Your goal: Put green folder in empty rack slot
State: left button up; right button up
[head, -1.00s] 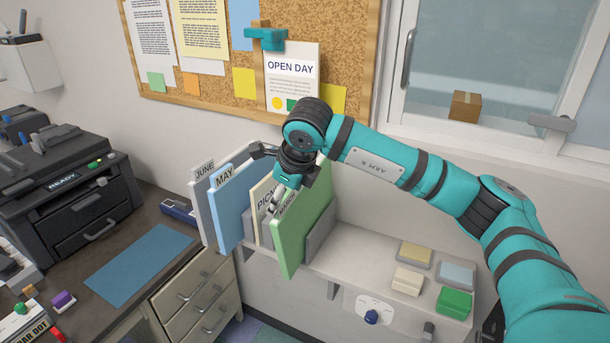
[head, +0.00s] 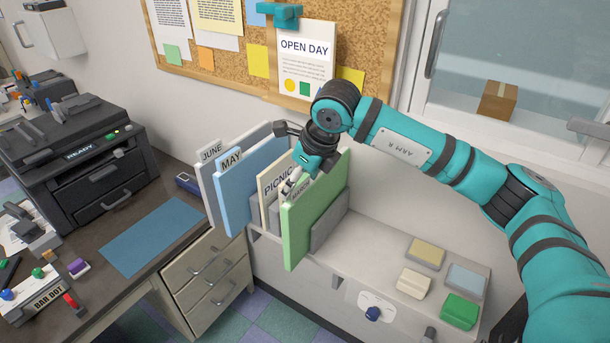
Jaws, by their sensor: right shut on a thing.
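The green folder (head: 311,218), with a MARCH label, stands upright in the head view among the grey dividers of the rack (head: 329,221). Its front edge sticks out past the shelf front. My right gripper (head: 291,186) is shut on its upper front part near the label. To its left stand the cream PICNIC folder (head: 271,185), the blue MAY folder (head: 237,188) and the grey JUNE folder (head: 208,180). A grey divider stands close on its right. My left gripper is out of view.
The shelf (head: 384,250) right of the rack holds sponge-like blocks, including a green one (head: 460,310). A desk with a printer (head: 85,165) and a blue mat (head: 150,236) is at the left. A corkboard (head: 235,60) hangs behind the arm.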

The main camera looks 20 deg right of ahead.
jog(key=o, duration=1.6)
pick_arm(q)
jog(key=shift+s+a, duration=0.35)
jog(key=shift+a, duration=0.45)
pick_arm(e)
jog(key=shift+o, duration=0.2)
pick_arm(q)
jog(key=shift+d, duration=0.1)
pick_arm(e)
jog(key=shift+r, duration=0.1)
jog(key=shift+s+d+r, duration=0.1)
jog(key=shift+s+r, duration=0.05)
jog(key=shift+r, duration=0.15)
pick_arm(q)
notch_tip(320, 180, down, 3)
jog(key=b, duration=0.3)
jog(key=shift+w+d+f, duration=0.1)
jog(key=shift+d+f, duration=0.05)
pick_arm(e)
jog(key=v, duration=1.1)
jog(key=shift+s, duration=0.1)
